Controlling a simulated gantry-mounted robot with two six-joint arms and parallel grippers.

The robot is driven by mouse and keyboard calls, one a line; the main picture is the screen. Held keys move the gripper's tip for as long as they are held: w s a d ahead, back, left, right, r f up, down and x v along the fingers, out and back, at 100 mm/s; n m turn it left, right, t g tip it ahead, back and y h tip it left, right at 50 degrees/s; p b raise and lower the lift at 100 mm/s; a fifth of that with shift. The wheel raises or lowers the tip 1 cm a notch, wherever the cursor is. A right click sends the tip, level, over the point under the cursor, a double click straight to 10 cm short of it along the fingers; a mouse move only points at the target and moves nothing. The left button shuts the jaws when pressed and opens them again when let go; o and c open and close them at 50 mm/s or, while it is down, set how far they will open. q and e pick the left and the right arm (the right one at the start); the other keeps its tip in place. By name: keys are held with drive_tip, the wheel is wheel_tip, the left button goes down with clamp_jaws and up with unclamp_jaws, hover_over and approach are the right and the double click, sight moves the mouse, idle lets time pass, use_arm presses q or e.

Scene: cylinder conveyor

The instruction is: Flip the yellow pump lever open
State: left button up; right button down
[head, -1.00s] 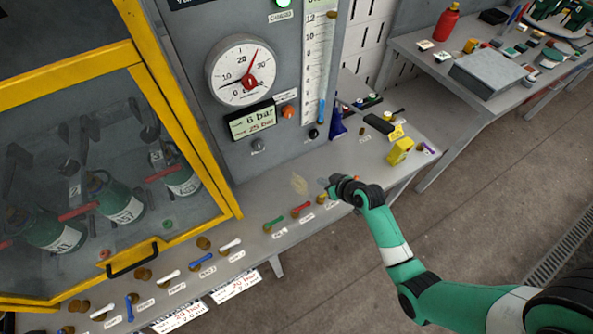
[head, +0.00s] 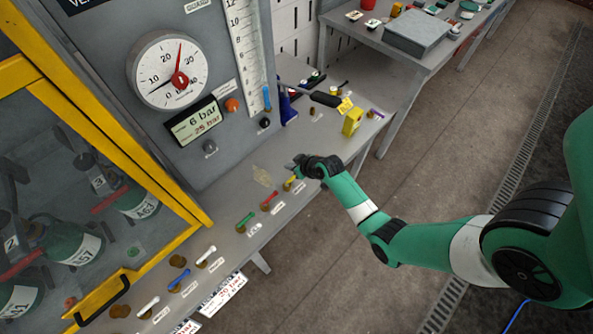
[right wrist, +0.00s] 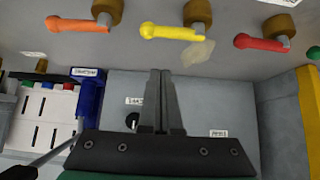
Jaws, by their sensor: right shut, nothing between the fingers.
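The yellow lever (head: 290,183) sits on the grey ledge between the red lever and my right gripper in the head view. It also shows in the right wrist view (right wrist: 172,32), lying sideways from its brown knob-like base (right wrist: 198,12). My right gripper (head: 293,165) is shut and empty, close to the yellow lever. In the right wrist view its fingertips (right wrist: 160,72) are together, below the lever in the picture, with a visible gap. Touch is not seen. My left gripper is not in view.
A red lever (right wrist: 262,43) and an orange lever (right wrist: 78,27) flank the yellow one. A green lever (head: 246,218) is further along the grey ledge. A yellow box (head: 352,122) stands at its far end. A dial gauge (head: 167,70) and a yellow-framed cabinet (head: 150,170) rise behind.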

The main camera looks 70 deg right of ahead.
sight(292, 179)
drive_tip(key=b+x, duration=0.1)
drive_tip(key=x, duration=0.3)
drive_tip(key=shift+f+b, duration=0.2)
drive_tip(key=shift+b, duration=0.2)
use_arm(q)
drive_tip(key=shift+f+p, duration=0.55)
drive_tip(key=shift+p, duration=0.2)
use_arm(e)
drive_tip(key=s, duration=0.1)
drive_tip(key=s+a, duration=0.1)
drive_tip(key=s, duration=0.1)
drive_tip(key=shift+s+a, duration=0.35)
drive_tip(key=shift+s, duration=0.05)
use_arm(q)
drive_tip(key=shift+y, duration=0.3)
